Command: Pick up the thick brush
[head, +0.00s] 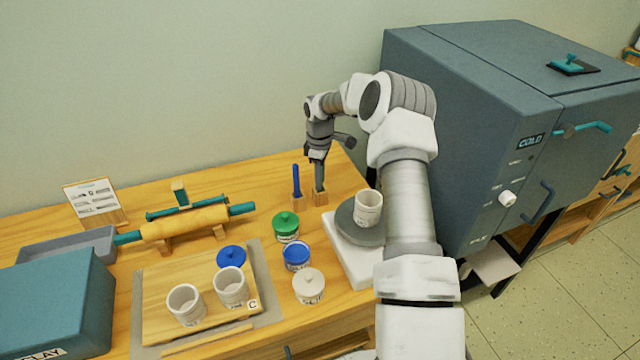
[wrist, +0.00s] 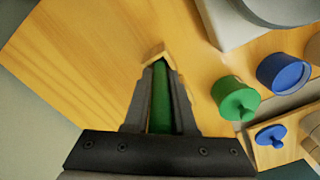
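My gripper (head: 319,184) points down over a small wooden holder (head: 320,198) near the back right of the table. In the wrist view, my gripper (wrist: 160,80) has its two fingers close along both sides of a green brush handle (wrist: 160,100) and appears shut on it. The handle's lower end is at the wooden holder (wrist: 157,52); its tip is hidden. In the head view the fingers hide the green handle. A blue-handled brush (head: 296,180) stands upright in a separate wooden holder (head: 298,203) just to the left.
A rolling pin (head: 185,222) lies left. A large kiln (head: 460,120) stands right.

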